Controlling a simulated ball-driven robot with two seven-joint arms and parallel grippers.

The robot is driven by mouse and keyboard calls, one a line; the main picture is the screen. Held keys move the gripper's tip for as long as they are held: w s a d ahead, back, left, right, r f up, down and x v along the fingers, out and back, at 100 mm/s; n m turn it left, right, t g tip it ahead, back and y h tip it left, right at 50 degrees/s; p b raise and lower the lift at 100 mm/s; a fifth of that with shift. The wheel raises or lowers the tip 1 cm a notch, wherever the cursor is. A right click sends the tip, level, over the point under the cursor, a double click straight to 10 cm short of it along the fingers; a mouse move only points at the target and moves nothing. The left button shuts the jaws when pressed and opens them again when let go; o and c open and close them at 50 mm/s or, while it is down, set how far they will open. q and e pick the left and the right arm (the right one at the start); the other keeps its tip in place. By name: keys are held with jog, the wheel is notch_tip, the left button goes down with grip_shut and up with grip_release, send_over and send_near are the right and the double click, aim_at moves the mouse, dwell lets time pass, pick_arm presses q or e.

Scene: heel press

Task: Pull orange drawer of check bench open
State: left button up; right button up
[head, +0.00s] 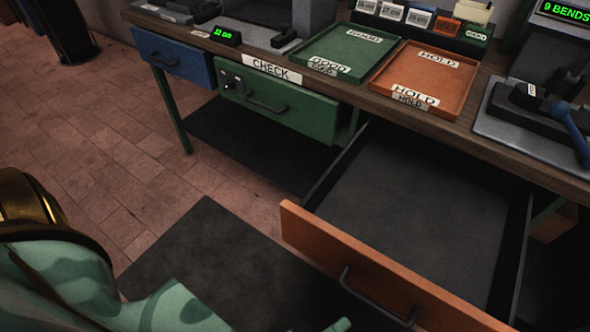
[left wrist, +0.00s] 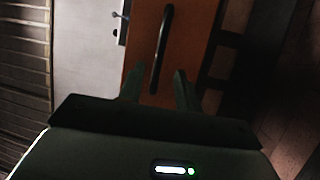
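The orange drawer (head: 385,278) of the check bench (head: 470,150) stands pulled far out, and its dark, empty-looking inside shows in the head view. Its dark bar handle (head: 375,297) is on the orange front, near the bottom of the picture. In the left wrist view, an orange front (left wrist: 190,40) with a dark bar handle (left wrist: 160,45) lies ahead of my left gripper (left wrist: 157,82). Its two fingers are apart, with the near end of the handle showing between them. I cannot tell whether they touch it. My right gripper is in neither view.
A shut green drawer (head: 300,115) and a blue drawer (head: 172,58) sit left of the open one. A green tray (head: 340,45) and an orange tray (head: 440,75) are on the bench top. A dark mat (head: 205,255) lies on the tiled floor.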

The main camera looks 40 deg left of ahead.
pick_arm(q)
jog(key=v, duration=0.8)
jog(key=shift+b, duration=0.3)
jog(key=shift+s, duration=0.1)
